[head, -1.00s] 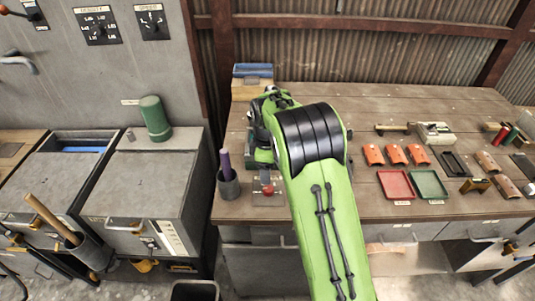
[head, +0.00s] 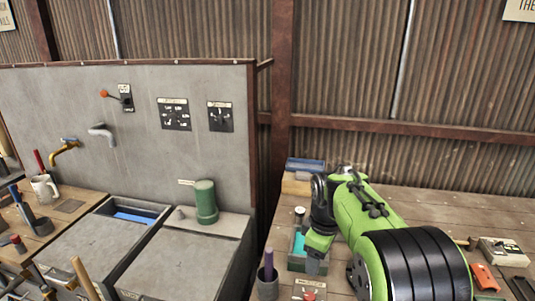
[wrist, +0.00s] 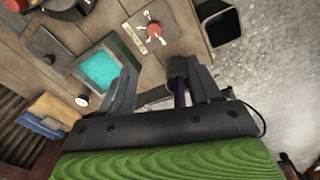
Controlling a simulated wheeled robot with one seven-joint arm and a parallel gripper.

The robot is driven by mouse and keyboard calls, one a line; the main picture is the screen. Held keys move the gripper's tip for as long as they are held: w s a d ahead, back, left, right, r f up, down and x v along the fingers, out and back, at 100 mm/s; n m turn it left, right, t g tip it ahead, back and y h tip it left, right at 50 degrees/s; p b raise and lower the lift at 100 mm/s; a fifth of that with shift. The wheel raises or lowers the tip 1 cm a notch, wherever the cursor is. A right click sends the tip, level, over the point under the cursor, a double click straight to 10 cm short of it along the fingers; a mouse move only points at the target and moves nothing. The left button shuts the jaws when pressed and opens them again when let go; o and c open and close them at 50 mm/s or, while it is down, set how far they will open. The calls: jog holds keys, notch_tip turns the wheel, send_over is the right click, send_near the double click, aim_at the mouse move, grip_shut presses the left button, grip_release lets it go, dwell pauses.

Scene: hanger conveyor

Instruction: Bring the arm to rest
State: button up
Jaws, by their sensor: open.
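My green arm (head: 365,215) reaches over the wooden bench (head: 455,212) in the head view. My gripper (head: 314,262) hangs over the bench's left part, beside a green-rimmed box with a teal inside (head: 298,247). In the wrist view my gripper (wrist: 163,88) has its two fingers spread wide apart. No object is visibly held between them. A dark cup with a purple stick (wrist: 180,88) shows beyond the fingers, partly hidden by them. The teal-filled box (wrist: 100,70) lies close beyond the left finger in that view.
A red-knobbed switch plate (wrist: 155,30) is near the bench edge. A black bin (wrist: 218,24) stands on the floor beyond it. A grey cabinet with a green cylinder (head: 205,202) stands left of the bench. Orange pieces (head: 483,276) lie at right. A blue-topped box (head: 305,165) sits behind.

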jog(key=s+r+m+t, duration=0.2)
jog(key=s+r+m, duration=0.45)
jog(key=s, duration=0.85)
jog(key=s+f+m+t, duration=0.1)
jog(key=s+m, duration=0.3)
jog(key=s, duration=0.8)
jog(key=shift+s+d+t, duration=0.25)
jog(key=shift+t, duration=0.45)
jog(key=shift+m, duration=0.25)
